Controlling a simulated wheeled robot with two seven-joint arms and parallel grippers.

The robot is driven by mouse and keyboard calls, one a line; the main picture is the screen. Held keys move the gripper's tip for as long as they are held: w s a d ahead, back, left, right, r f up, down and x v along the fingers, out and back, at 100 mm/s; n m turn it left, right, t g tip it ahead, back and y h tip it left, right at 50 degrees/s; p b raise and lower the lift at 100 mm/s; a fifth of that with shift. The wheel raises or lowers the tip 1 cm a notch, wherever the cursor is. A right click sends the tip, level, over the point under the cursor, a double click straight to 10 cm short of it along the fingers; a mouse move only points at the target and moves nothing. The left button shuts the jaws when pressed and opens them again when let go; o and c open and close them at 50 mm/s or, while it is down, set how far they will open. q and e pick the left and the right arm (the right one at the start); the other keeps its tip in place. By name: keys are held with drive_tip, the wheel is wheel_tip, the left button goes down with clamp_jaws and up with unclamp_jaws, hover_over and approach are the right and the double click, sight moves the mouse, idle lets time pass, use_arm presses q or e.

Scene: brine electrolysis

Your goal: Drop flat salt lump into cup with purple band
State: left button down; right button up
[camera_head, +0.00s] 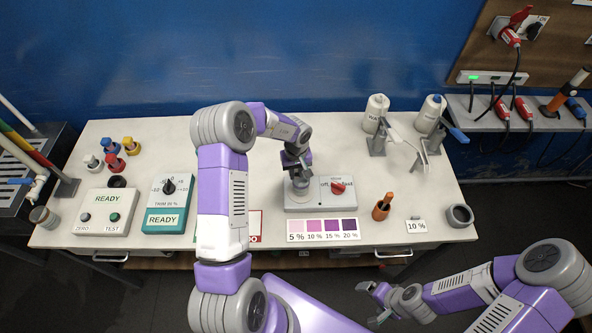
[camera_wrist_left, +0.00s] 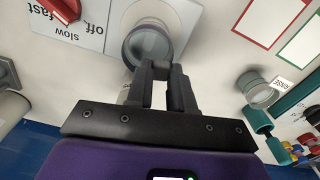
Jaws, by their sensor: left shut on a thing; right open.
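My left gripper (camera_head: 298,174) is directly above a grey round cup (camera_head: 300,187) on the stirrer plate. In the left wrist view, my left gripper's fingertips (camera_wrist_left: 160,72) are close together at the rim of this cup (camera_wrist_left: 148,44). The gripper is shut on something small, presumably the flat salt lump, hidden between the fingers. My right gripper (camera_head: 376,303) is open and empty, low in front of the table. Another grey cup (camera_head: 460,215) stands at the table's right end.
The white stirrer (camera_head: 320,207) has a red knob (camera_head: 338,187). Behind it the table is clear. Two bottles (camera_head: 375,113) (camera_head: 430,113) stand at the back right. An orange-handled tool (camera_head: 382,207) is right of the stirrer. A jar (camera_wrist_left: 257,88) and a teal-handled tool (camera_wrist_left: 262,125) show in the wrist view.

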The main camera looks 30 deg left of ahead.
sight(296, 175)
use_arm(q)
drive_tip(key=shift+f, duration=0.35)
drive_tip(key=c, duration=0.9)
unclamp_jaws()
wheel_tip(296, 175, up, 8)
drive_tip(key=shift+f, duration=0.15)
